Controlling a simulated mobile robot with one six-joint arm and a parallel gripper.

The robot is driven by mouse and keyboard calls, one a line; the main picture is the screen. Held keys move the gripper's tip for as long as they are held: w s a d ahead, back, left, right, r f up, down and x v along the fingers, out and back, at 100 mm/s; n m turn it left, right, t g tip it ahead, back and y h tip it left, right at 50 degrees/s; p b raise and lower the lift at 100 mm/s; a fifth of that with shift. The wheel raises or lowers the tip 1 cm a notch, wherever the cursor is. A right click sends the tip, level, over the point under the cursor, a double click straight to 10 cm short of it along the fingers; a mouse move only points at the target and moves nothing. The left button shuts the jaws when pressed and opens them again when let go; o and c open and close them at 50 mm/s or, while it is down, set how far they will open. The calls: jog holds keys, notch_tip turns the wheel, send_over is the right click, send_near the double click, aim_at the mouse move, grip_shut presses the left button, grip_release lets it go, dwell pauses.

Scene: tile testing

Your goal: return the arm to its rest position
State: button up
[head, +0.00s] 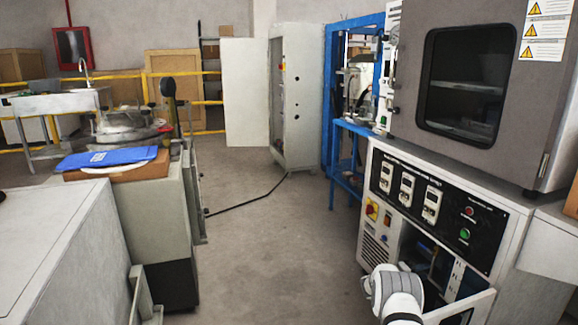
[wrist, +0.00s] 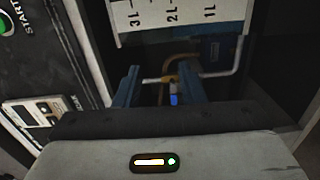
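My arm (head: 393,292) shows at the lower right of the head view, in front of the open lower compartment (head: 432,258) of the test machine. The gripper end is not clearly visible there. In the wrist view my gripper (wrist: 160,82) has two bluish fingers standing apart. They do not appear closed on anything. A small yellow and blue fitting on a thin pipe (wrist: 172,84) shows between them, farther in. I cannot tell its exact distance from the fingers.
A control panel (head: 437,208) is above the compartment. An open cabinet door (head: 462,308) is beside my arm. Bare floor (head: 270,250) lies to the left.

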jog(key=s+a+r+m+g+y+p, duration=0.15)
jog(key=s+a+r+p, duration=0.35)
jog(key=r, duration=0.8)
jog(key=s+a+r+g+y+p, duration=0.25)
jog(key=s+r+p, duration=0.4)
jog(key=r, duration=0.65)
jog(key=s+a+r+m+g+y+p, duration=0.1)
jog(key=s+a+r+y+p, duration=0.35)
jog(key=r, duration=0.85)
jog(key=s+a+r+y+p, duration=0.2)
jog(key=s+a+r+p, duration=0.4)
jog(key=s, duration=0.5)
jog(key=s+a+r+t+y+p, duration=0.1)
jog(key=s+a+r+y+p, duration=0.2)
jog(key=s+a+r+p, duration=0.4)
jog(key=s+a+r+t+y+p, duration=0.1)
jog(key=s+a+r+y+p, duration=0.2)
jog(key=s, duration=1.1)
jog(key=a+r+p, duration=0.3)
jog(key=r, duration=0.2)
jog(key=shift+s+a+r+m+p, duration=0.25)
jog(key=shift+s+a+m+p, duration=0.05)
jog(key=shift+s+a+m, duration=0.1)
jog(key=shift+y, duration=0.25)
